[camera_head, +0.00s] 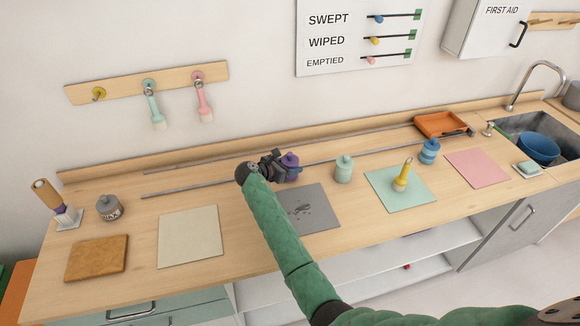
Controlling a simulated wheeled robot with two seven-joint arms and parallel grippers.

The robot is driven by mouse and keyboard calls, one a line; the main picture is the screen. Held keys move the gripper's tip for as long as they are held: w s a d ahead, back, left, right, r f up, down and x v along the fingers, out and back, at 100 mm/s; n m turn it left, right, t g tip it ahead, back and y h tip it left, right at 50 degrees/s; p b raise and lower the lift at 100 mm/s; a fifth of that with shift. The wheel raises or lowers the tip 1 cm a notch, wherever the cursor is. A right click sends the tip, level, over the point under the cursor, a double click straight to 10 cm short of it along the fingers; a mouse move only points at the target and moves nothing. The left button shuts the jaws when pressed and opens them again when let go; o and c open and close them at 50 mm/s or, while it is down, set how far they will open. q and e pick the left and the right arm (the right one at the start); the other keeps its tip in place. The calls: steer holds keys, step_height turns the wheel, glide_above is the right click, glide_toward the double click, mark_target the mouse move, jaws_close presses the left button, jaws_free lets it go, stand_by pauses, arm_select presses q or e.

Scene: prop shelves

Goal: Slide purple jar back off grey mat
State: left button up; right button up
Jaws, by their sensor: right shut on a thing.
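The purple jar (291,161) stands upright on the counter at the back edge of the grey mat (318,218), near the metal rail. Its lower left side is hidden by my gripper, so I cannot tell whether its base is clear of the mat. My right gripper (281,168) is shut on the purple jar from its left side. My green right arm crosses the left part of the mat. Dark crumbs lie on the mat. My left gripper is not in view.
A mint jar (344,170) stands right of the purple jar. A yellow-handled item (402,178) stands on the green mat (388,202), with a blue jar (429,151) beyond. A cream mat (190,236) lies left. Metal rails (190,190) run along the back of the counter.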

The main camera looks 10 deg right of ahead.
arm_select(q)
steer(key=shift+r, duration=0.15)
arm_select(e)
steer(key=shift+f, duration=0.4)
steer(key=o, duration=1.2)
